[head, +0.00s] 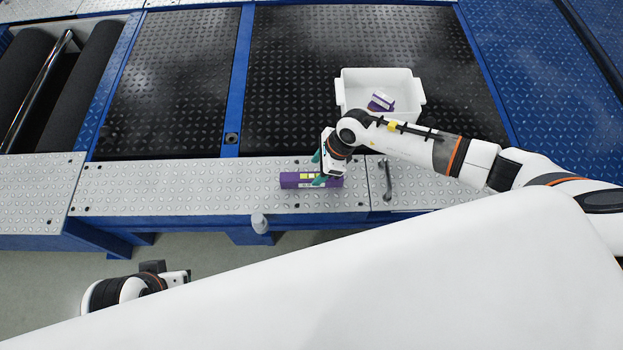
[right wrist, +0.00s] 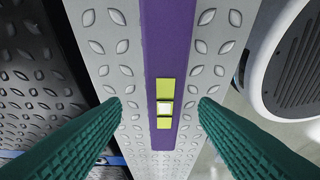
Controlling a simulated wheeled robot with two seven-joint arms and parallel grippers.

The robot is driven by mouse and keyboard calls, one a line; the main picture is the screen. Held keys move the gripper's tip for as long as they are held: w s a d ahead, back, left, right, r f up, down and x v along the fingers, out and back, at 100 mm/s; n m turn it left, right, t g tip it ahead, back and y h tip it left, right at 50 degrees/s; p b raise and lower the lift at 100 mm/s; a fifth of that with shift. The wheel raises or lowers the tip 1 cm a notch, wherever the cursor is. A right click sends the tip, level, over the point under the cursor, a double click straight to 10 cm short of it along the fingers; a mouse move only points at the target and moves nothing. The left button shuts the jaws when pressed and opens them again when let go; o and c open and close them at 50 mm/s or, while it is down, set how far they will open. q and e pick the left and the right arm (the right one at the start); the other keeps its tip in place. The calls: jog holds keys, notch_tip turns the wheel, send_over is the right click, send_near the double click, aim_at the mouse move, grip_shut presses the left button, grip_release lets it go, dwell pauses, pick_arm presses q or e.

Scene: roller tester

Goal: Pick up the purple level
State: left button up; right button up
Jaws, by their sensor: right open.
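The purple level (head: 291,181) lies flat on the silver tread-plate ledge in the head view. In the right wrist view the purple level (right wrist: 168,60) runs lengthwise up the picture, with yellow-green marks around a pale square. My right gripper (head: 318,169) is over the level's right part, and in the right wrist view its two green fingers (right wrist: 160,103) are apart on either side of the level, with nothing held. I cannot tell how far the fingertips are above the ledge. Part of my left arm shows at the lower left, but its fingers are not visible.
A white bin (head: 377,76) holding a purple-and-white item (head: 381,101) stands behind the ledge on the black plate. A metal handle (head: 386,180) is on the silver ledge (head: 170,187) to the right of the level. The ledge left of the level is clear.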

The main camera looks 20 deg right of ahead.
aim_at(312, 176)
jog(key=x, duration=0.2)
jog(key=b+x, duration=0.1)
jog(key=x, duration=0.1)
jog(key=shift+s+a+f, duration=0.15)
jog(key=shift+a+f, duration=0.05)
jog(key=shift+a, duration=0.1)
jog(key=shift+c, duration=0.2)
grip_shut()
